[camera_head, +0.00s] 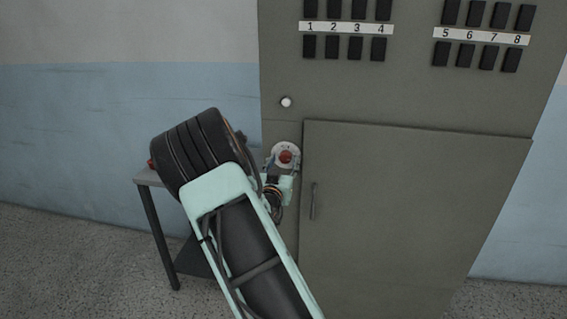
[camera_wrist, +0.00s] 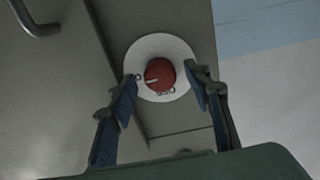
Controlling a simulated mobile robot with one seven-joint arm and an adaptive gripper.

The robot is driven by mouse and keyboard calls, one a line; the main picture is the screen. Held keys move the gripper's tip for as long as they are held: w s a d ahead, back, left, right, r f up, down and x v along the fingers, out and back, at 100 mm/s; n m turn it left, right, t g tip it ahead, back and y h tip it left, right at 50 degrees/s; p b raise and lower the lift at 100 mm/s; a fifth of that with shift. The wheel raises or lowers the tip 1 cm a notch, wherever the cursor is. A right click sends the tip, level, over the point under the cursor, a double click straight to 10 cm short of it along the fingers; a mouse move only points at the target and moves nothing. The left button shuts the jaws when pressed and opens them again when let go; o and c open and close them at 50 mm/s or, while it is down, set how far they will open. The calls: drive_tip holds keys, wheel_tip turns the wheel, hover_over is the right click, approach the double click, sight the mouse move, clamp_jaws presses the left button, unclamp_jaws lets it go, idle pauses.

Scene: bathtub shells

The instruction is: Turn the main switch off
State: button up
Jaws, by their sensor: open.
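The main switch is a red round knob (camera_head: 285,156) on a white round plate, on the grey cabinet front left of the door. In the wrist view the red knob (camera_wrist: 160,75) shows a white pointer mark aimed left, and the white plate (camera_wrist: 146,49) carries small dark markings too small to read. My gripper (camera_wrist: 163,92) is open, with one blue-padded finger on each side of the knob. The fingers appear apart from the knob; the exact gap in depth cannot be told. In the head view my gripper (camera_head: 284,172) is at the knob, partly hidden by my arm.
The grey cabinet door (camera_head: 410,220) has a vertical handle (camera_head: 313,201) close to the right of my gripper. A white round button or lamp (camera_head: 286,102) is above the knob. Rows of black switches numbered 1 to 8 are higher up. A small table (camera_head: 150,178) stands behind my arm.

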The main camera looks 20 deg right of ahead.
drive_tip(key=shift+c, duration=0.5)
drive_tip(key=c, duration=1)
drive_tip(key=shift+c, duration=0.2)
drive_tip(key=shift+f, duration=0.1)
drive_tip(key=n+b, duration=0.1)
drive_tip(key=n, duration=0.7)
drive_tip(key=shift+b, duration=0.4)
drive_tip(key=n, duration=0.9)
drive_tip(key=shift+n+p, duration=0.35)
drive_tip(key=shift+n, duration=0.05)
